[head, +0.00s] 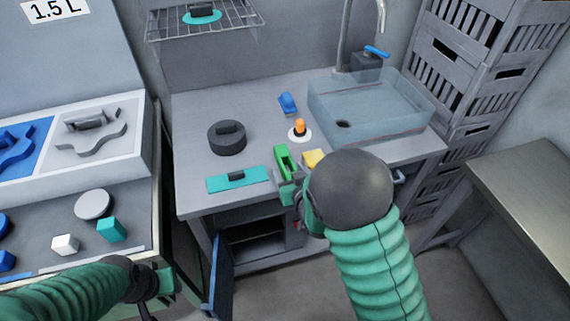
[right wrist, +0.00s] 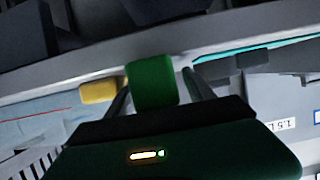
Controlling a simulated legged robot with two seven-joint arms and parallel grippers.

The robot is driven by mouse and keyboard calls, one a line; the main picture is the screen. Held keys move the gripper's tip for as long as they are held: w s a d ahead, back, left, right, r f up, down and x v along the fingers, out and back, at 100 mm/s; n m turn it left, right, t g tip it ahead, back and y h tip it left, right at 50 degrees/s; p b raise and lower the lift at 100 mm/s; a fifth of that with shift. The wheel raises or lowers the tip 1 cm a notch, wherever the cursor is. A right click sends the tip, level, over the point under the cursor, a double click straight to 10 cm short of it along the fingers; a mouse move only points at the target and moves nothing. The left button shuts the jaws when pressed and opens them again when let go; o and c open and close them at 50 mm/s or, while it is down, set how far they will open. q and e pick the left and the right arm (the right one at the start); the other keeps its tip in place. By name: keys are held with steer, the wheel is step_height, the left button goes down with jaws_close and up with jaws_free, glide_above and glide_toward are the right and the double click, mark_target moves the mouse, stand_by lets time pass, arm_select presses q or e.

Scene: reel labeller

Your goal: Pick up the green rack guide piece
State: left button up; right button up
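The green rack guide piece (head: 282,157) stands near the front edge of the grey counter, beside a small yellow block. My right gripper (head: 288,190) is at its near end, partly hidden by my own round wrist. In the right wrist view the green piece (right wrist: 152,82) sits between the two fingers (right wrist: 155,90), with a narrow gap visible on the right finger's side. The gripper looks open around it. My left gripper (head: 160,285) is low at the left, away from the counter; its fingers are not clear.
A yellow block (head: 313,158) is close right of the green piece. A teal plate with a dark handle (head: 237,179) lies to its left. A dark round weight (head: 227,138), an orange-topped white disc (head: 299,131) and a sink basin (head: 368,108) stand behind. A blue cabinet door (head: 219,277) hangs open below.

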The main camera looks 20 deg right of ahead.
steer(key=shift+s+a+r, duration=0.1)
steer(key=shift+s+r, duration=0.1)
steer(key=shift+s, duration=0.05)
steer(key=shift+c, duration=2.3)
steer(key=shift+w+f, duration=0.25)
steer(key=shift+w, duration=0.05)
steer(key=c, duration=0.5)
steer(key=shift+s+r, duration=0.1)
jaws_close()
